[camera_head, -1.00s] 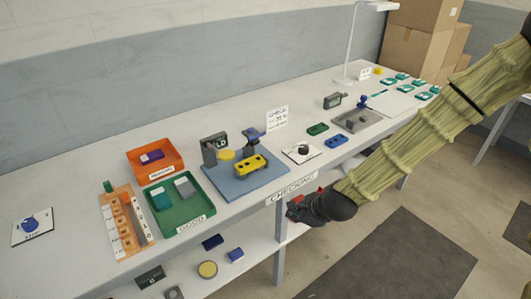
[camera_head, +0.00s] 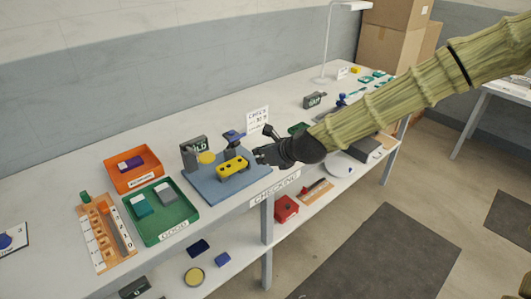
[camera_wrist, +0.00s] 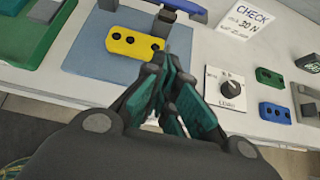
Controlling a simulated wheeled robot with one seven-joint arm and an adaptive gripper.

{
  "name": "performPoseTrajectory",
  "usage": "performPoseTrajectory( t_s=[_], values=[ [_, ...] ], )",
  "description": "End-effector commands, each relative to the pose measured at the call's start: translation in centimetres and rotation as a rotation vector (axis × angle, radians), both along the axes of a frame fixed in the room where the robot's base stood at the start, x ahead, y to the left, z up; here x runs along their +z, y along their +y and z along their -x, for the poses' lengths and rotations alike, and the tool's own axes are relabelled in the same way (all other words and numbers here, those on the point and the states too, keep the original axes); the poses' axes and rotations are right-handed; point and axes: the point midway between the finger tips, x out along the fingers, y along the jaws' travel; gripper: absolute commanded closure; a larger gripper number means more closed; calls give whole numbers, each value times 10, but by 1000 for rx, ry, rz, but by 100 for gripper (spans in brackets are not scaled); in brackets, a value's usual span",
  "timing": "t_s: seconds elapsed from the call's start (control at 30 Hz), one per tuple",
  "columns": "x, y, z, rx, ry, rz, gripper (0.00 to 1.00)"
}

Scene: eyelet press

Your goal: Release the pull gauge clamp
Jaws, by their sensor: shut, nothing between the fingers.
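The pull gauge stands on a blue base plate (camera_head: 222,195) on the bench, with a grey display block (camera_head: 194,152) whose lettering ends in "LD". A blue-topped dark post (camera_head: 234,137), perhaps the clamp, stands behind the yellow piece. My gripper (camera_head: 262,154) is shut and empty, just right of the yellow piece. In the wrist view its fingertips (camera_wrist: 171,70) are close to that piece, apparently not holding it.
A green tray (camera_head: 182,228) and an orange bin (camera_head: 112,182) stand left of the gauge. A "CHECK" card (camera_head: 257,120) stands behind. A dial plate (camera_wrist: 226,88) and green and blue parts lie to the right. A lower shelf holds a red box (camera_head: 286,208).

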Motion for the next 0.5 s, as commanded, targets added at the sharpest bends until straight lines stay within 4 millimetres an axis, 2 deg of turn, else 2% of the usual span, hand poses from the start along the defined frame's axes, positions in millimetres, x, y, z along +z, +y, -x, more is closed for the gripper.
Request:
performPoseTrajectory(
  t_s=[0.37,0.5],
  values=[
    [-32,26,-34,2,1,2,100],
    [-17,34,-45,2,-1,2,100]
  ],
)
